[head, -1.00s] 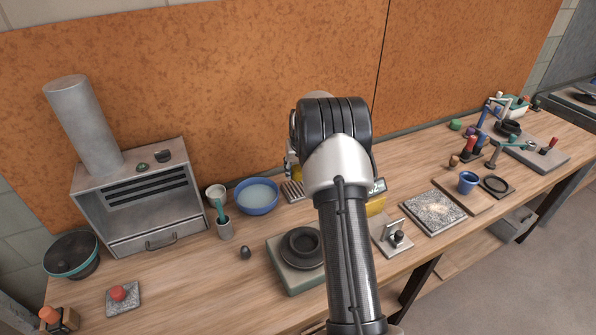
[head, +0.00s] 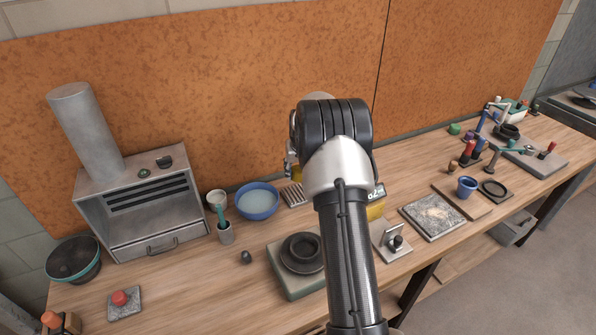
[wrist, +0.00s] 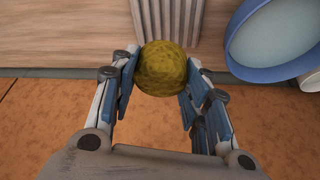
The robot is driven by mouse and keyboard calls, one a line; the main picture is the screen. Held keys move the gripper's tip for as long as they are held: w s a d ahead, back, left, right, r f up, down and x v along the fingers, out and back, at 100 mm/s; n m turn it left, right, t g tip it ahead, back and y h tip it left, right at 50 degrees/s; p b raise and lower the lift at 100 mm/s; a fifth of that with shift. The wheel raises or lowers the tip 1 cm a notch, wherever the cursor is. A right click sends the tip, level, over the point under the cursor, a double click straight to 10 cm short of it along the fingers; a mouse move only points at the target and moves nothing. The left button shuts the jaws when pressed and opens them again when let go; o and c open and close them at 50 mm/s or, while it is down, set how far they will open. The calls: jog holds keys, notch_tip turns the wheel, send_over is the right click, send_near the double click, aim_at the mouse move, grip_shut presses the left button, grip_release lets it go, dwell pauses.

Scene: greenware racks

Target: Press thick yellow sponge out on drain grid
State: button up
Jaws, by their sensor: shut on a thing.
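The thick yellow sponge (wrist: 160,70) shows in the wrist view as a rounded olive-yellow lump. My gripper (wrist: 161,62) is shut on it, with one finger on each side. The pale ribbed drain grid (wrist: 178,22) lies just beyond the sponge, and the sponge overlaps its near end in the picture. I cannot tell whether they touch. In the head view the drain grid (head: 293,195) lies right of the blue bowl, partly behind my arm.
The blue bowl (head: 257,201) of pale liquid stands close beside the grid; it also shows in the wrist view (wrist: 270,35). An orange-brown wall (head: 230,100) rises behind. A dark round dish (head: 302,250) on a block and a yellow block (head: 375,211) stand nearer.

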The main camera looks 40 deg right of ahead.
jog(key=b, duration=0.3)
send_over(297, 190)
jog(key=s, duration=0.1)
jog(key=shift+s+a+f, duration=0.1)
jog(key=shift+a+f, duration=0.05)
jog(key=shift+f, duration=1.25)
jog(key=shift+a+f, duration=0.1)
jog(key=shift+f, duration=1.25)
jog(key=shift+f+b, duration=0.45)
jog(key=shift+f, duration=0.3)
jog(key=shift+r, duration=0.1)
jog(key=shift+r+p, duration=2.15)
jog(key=shift+r, duration=1.3)
